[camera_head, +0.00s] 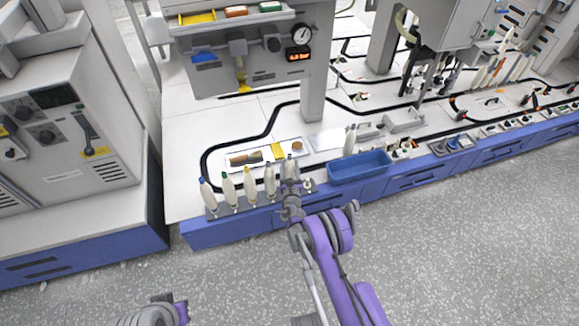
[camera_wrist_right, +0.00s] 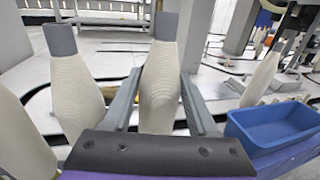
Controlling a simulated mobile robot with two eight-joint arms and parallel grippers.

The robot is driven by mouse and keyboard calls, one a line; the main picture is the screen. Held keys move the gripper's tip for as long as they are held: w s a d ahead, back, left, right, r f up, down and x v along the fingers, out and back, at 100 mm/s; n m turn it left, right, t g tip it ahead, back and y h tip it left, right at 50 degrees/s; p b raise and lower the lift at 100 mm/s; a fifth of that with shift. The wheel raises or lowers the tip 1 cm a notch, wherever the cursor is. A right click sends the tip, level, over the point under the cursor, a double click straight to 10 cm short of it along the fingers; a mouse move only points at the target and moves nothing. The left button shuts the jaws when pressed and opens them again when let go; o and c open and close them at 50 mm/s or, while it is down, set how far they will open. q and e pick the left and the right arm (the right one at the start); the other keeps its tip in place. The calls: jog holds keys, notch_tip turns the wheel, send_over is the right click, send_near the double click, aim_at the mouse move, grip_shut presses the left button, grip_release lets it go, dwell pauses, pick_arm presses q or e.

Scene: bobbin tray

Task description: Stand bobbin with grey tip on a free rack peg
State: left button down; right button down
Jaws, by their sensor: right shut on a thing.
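My right gripper (camera_head: 290,184) is shut on a bobbin with a grey tip (camera_wrist_right: 160,85). In the wrist view this pale bobbin stands upright between the two fingers, with its base hidden behind the gripper body. In the head view it (camera_head: 289,167) is at the right end of the rack (camera_head: 240,210), in line with the row of bobbins. I cannot tell whether it rests on a peg or is just above one. My left gripper is out of view.
Bobbins with yellow (camera_head: 249,187), green (camera_head: 229,190) and blue (camera_head: 208,194) tips stand further left on the rack. A blue bin (camera_head: 360,167) is to the right. Another bobbin (camera_head: 350,140) stands behind it. A white tray (camera_head: 235,168) lies behind the rack.

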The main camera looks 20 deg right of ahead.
aim_at(290, 173)
jog(key=shift+b, duration=0.4)
dwell(0.8)
jog(key=shift+f+b, duration=0.45)
jog(key=shift+f, duration=0.2)
jog(key=shift+c, duration=2.3)
grip_release()
jog(key=shift+v, duration=2.9)
jog(key=shift+b+v, duration=0.55)
jog(key=shift+v, duration=2.1)
jog(key=shift+r, duration=0.1)
